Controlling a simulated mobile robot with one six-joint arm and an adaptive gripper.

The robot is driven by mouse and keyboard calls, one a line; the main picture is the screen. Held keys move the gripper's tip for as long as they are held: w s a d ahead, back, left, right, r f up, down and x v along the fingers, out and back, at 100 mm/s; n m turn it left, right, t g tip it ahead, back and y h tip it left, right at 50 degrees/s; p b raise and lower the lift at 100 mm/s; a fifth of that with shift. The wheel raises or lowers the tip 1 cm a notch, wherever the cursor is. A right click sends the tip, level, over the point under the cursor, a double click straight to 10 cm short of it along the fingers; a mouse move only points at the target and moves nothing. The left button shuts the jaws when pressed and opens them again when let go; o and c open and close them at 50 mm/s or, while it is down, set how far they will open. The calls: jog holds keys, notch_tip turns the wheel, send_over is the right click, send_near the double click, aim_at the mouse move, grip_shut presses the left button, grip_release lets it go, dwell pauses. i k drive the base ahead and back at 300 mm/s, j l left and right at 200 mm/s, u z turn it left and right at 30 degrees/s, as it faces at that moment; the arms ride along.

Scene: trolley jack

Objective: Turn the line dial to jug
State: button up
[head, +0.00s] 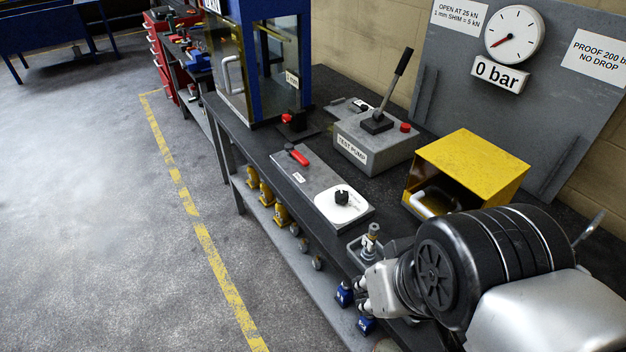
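The line dial is a black knob (342,193) on a white square plate (352,211), set on a grey panel on the bench. A pale mark shows on the knob. The small lettering around it is too small to read, so I cannot tell which position it points to. My gripper end (378,287) is at the lower right, over the front edge of the bench, apart from the dial and nearer the camera. Its fingers are not clear, being partly hidden by my own wrist. No jug is clearly identifiable.
A red-handled lever (297,154) sits left of the dial. The grey test pump (375,140) with its upright lever stands behind. A yellow open-fronted box (470,165) is to the right. A metal fitting (371,238) stands near my gripper. The gauge sign (499,74) reads 0 bar.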

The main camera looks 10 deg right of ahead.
aim_at(342, 197)
jog(key=i+j, duration=0.35)
jog(key=i, duration=0.15)
jog(key=i+j, duration=0.35)
jog(key=i, duration=0.2)
